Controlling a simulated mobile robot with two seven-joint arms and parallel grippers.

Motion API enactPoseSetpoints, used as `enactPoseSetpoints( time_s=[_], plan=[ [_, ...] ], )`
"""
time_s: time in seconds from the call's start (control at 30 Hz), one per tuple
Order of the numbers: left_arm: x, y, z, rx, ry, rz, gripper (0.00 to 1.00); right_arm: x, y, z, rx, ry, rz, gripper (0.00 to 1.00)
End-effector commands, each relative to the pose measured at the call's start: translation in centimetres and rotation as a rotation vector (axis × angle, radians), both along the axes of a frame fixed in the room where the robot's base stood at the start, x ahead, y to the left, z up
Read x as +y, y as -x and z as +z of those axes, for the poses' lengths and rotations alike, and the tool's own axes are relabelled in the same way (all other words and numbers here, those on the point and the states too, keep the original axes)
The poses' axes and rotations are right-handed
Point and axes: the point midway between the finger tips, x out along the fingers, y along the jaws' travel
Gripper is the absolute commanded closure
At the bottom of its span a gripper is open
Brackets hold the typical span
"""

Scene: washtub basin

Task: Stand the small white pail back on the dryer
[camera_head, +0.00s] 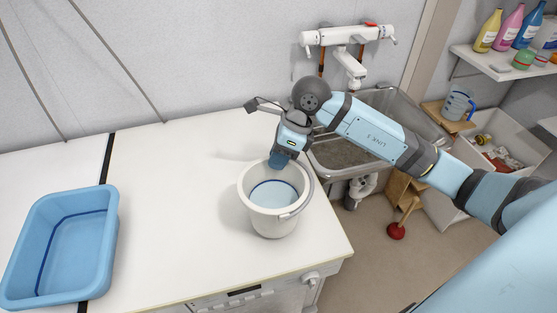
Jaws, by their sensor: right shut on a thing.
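The small white pail (271,222) is upright at the right end of the white dryer top (180,210), near its front edge. Its handle hangs at the right side, and a blue ring shows inside. It looks to be on the top, but I cannot tell whether its base touches. My right gripper (278,161) reaches down from above and is shut on the pail's far rim; the fingertips are partly hidden. My left gripper is not in view.
A blue tub (66,245) stands at the left of the top. A metal sink (345,150) with a white tap (347,36) lies behind right. A red plunger (397,230) stands on the floor. Shelved bottles (508,27) are at upper right. The top between tub and pail is clear.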

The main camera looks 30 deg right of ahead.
Motion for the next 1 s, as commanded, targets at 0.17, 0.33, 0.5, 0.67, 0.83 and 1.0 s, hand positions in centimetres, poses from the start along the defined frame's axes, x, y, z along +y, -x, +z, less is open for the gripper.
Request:
enactPoseSetpoints(
  time_s=[0.17, 0.33, 0.5, 0.67, 0.83, 1.0],
  plan=[
    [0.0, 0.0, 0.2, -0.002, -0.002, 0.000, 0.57, 0.0, 0.0, -1.6, -0.001, -0.002, 0.000, 1.00],
    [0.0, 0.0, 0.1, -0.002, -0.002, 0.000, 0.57, 0.0, 0.0, -1.6, -0.002, -0.001, 0.000, 1.00],
    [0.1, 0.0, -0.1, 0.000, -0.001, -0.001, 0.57, 0.0, 0.0, -1.8, 0.000, 0.000, 0.000, 0.67],
    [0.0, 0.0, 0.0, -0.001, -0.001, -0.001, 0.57, 0.0, 0.0, -1.8, 0.000, 0.000, 0.000, 0.53],
    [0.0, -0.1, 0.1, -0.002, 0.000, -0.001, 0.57, 0.0, 0.0, -1.7, 0.000, 0.000, 0.000, 0.53],
    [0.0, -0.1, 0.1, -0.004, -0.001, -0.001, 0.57, -0.5, 0.1, -0.5, -0.003, 0.001, 0.001, 0.53]
  ],
)
